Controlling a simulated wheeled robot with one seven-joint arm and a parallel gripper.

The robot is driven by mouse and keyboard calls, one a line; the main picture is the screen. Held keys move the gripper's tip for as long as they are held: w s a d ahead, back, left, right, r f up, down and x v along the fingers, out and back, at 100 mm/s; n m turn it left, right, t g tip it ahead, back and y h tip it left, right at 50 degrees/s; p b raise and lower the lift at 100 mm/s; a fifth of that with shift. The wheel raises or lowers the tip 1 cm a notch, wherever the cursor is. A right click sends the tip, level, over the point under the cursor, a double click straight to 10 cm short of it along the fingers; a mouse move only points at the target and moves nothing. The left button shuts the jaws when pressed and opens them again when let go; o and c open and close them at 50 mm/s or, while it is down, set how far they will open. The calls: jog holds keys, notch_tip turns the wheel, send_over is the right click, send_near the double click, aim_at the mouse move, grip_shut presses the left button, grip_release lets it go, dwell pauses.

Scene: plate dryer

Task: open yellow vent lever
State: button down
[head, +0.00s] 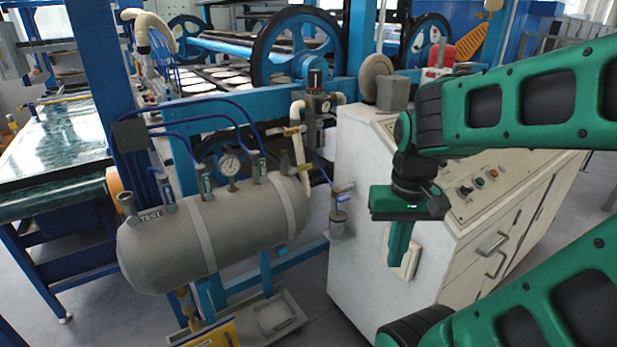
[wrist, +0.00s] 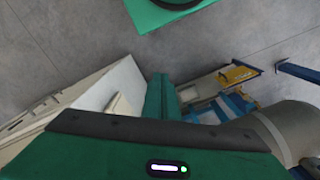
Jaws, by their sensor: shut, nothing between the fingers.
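A grey tank (head: 215,235) lies on its side at left centre in the head view. Under it hangs a brass-coloured valve (head: 187,304). A yellow plate-like part (head: 215,334) sits just below, cut by the frame's lower edge; I cannot tell whether it is the vent lever. A yellow part (wrist: 238,73) with dark ends also shows in the wrist view, near the tank (wrist: 285,130). My gripper (head: 397,262) points down, shut and empty, in front of the white cabinet, well right of the tank. Its closed fingers (wrist: 160,92) show in the wrist view.
The white cabinet (head: 350,170) with knobs and handles stands behind my gripper. A small filter cup (head: 338,222) is between tank and cabinet. A light tray (head: 275,312) lies low under the tank. Grey floor (wrist: 80,40) is open beyond the cabinet in the wrist view.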

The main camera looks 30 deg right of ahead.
jog(key=shift+s+d, duration=0.1)
jog(key=shift+d, duration=0.05)
jog(key=w+d+f+m+t+y, duration=0.1)
jog(key=w+f+m+t, duration=0.4)
jog(key=w, duration=0.8)
jog(key=w+f+m+t+y, duration=0.15)
jog(key=w+f+m, duration=0.35)
jog(key=w+m, duration=0.5)
jog(key=w+d+r+m+t+h, duration=0.2)
jog(key=w+d+m+t, duration=0.6)
jog(key=w+m, duration=0.5)
jog(key=shift+m, duration=0.7)
jog(key=shift+w, duration=0.15)
